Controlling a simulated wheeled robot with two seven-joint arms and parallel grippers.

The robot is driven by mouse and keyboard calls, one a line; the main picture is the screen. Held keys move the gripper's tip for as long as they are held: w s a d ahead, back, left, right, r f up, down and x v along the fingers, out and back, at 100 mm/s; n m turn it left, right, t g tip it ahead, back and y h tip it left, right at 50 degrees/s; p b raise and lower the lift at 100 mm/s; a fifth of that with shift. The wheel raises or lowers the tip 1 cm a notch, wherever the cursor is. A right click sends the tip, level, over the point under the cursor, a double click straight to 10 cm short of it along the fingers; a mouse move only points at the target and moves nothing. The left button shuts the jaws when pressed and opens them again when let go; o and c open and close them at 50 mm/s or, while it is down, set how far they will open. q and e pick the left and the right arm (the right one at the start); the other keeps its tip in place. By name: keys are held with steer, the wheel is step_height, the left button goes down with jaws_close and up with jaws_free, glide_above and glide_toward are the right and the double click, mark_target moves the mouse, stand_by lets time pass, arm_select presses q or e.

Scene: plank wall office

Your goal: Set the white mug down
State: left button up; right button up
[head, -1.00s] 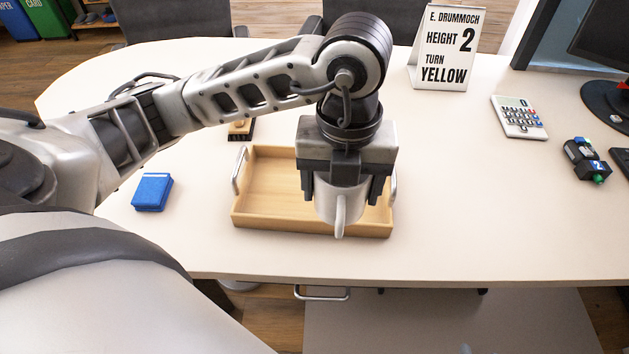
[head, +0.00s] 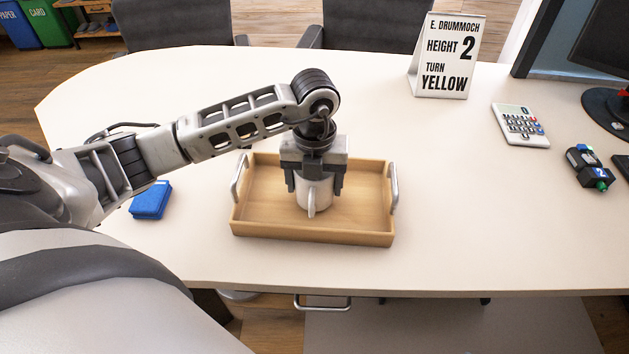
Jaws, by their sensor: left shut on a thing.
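The white mug (head: 315,194) is upright inside the wooden tray (head: 262,229), near its middle, with its handle facing me. My left gripper (head: 314,188) points down from above and is shut on the mug, one finger on each side. The gripper hides the top of the mug. I cannot tell whether the mug's base touches the tray floor. The tray has a metal handle at its left and right ends. My right gripper is not in view.
A blue box (head: 151,200) lies left of the tray, partly behind my arm. A sign (head: 447,56), a calculator (head: 520,125) and a small black device (head: 590,167) stand to the right. The table (head: 455,220) right of the tray is clear.

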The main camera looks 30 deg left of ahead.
arm_select(q)
steer(key=shift+f, duration=0.45)
steer(key=o, duration=1.2)
steer(key=shift+c, duration=0.2)
steer(key=shift+r, duration=0.1)
steer(key=shift+r, duration=0.25)
step_height(320, 180, up, 12)
steer(key=shift+f, duration=0.15)
